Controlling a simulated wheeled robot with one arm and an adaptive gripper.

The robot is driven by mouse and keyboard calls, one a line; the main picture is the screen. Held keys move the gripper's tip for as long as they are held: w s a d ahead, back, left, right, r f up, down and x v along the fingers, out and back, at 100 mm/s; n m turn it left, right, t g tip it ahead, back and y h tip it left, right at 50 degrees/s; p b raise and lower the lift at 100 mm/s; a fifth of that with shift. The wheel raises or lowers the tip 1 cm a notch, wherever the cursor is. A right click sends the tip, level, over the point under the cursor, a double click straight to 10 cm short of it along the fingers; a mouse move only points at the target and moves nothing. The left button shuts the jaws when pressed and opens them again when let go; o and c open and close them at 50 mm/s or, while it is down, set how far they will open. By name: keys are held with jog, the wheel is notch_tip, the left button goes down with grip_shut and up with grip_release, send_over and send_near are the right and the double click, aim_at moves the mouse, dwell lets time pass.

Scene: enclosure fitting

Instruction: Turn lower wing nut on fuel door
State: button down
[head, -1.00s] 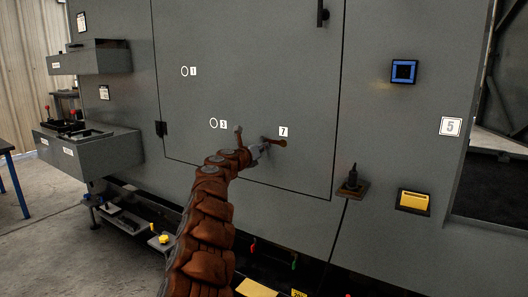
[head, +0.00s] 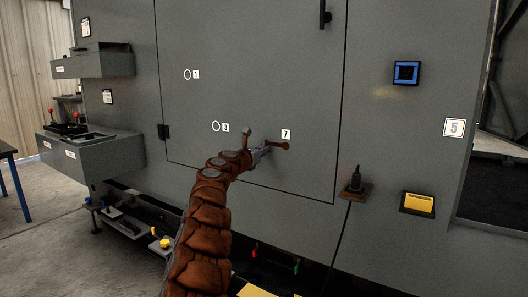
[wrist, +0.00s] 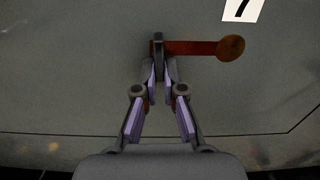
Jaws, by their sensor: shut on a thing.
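The fuel door (head: 260,70) is a large grey panel outlined by dark seams, and it looks closed. The wing nut (head: 281,146) sits low on it beside label 7, a reddish-brown arm pointing right. In the wrist view the wing nut (wrist: 195,48) shows a long flat arm with a round end, joined to a dark upright piece at its left. My gripper (wrist: 158,72) comes from below with its fingertips together on that dark piece. In the head view my gripper (head: 261,153) is at the wing nut's left end, and my wrist partly hides the contact.
Labels 1 (head: 196,74) and 3 (head: 225,127) mark round spots on the door. A dark plug on a small shelf (head: 355,191) with a hanging cable and a yellow-fronted box (head: 417,204) stick out at right. Grey trays (head: 93,155) jut out at left.

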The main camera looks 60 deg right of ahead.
aim_at(268, 122)
jog(key=shift+s+f, duration=0.1)
jog(key=c, duration=1.3)
grip_release()
jog(key=shift+d+r, duration=0.1)
jog(key=shift+r, duration=4.95)
